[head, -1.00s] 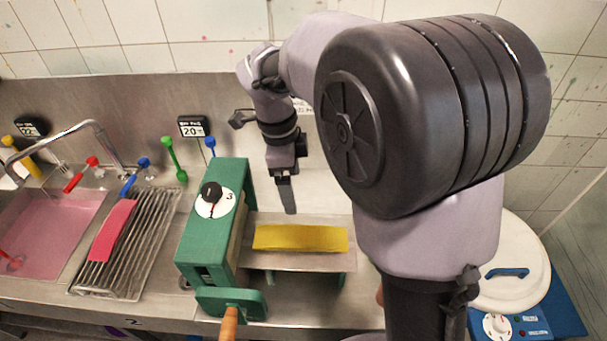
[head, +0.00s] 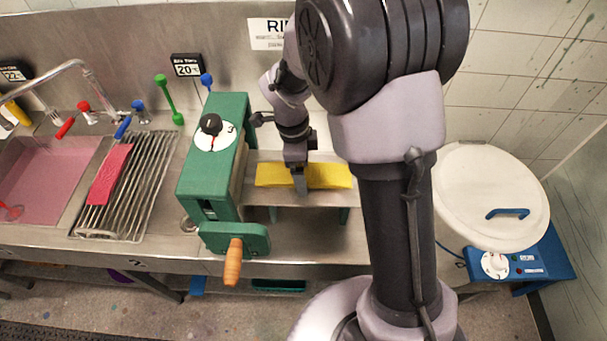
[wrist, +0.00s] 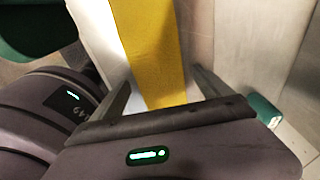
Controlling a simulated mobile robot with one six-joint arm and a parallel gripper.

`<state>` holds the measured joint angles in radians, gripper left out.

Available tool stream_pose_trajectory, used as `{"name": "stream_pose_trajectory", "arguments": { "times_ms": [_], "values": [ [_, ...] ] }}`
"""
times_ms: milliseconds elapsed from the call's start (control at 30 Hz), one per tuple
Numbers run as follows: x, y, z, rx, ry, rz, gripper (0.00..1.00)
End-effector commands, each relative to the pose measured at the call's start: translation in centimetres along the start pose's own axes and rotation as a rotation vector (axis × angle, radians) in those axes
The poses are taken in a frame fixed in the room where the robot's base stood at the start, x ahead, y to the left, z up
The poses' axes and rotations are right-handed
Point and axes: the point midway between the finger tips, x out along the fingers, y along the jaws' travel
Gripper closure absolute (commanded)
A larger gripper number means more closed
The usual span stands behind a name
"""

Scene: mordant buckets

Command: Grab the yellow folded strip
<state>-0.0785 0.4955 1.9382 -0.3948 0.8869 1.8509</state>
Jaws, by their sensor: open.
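The yellow folded strip (head: 330,176) lies flat on the metal shelf (head: 270,198) on the right side of the green hand-cranked machine. My gripper (head: 301,190) is over the middle of the strip, pointing down, and hides a little of it in the head view. In the wrist view the strip (wrist: 152,45) runs between the two open fingers (wrist: 160,88), one on each side of it. Neither finger clearly touches the strip. I cannot tell the exact height of the fingertips above the shelf.
The green machine (head: 212,165), with a dial and a wooden-handled crank (head: 233,262), stands close left of my gripper. A red strip (head: 110,174) lies on a wire rack (head: 150,190). A pink-filled sink (head: 40,180) is far left. A white lidded pot (head: 490,195) stands at right.

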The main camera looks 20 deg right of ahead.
Motion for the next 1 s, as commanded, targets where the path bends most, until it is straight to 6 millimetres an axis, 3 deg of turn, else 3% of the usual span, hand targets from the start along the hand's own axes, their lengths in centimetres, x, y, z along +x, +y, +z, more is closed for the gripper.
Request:
{"name": "stream_pose_trajectory", "arguments": {
  "times_ms": [67,400,667,1000],
  "values": [
    [-0.1,0.0,0.0,0.0,0.0,0.0,0.13],
    [-0.1,0.0,0.0,0.0,0.0,-0.001,0.8],
    [-0.8,-0.1,-0.1,-0.001,-0.001,-0.003,0.8],
    [-8.9,-0.1,-1.1,-0.001,-0.001,-0.004,0.8]
  ]
}}
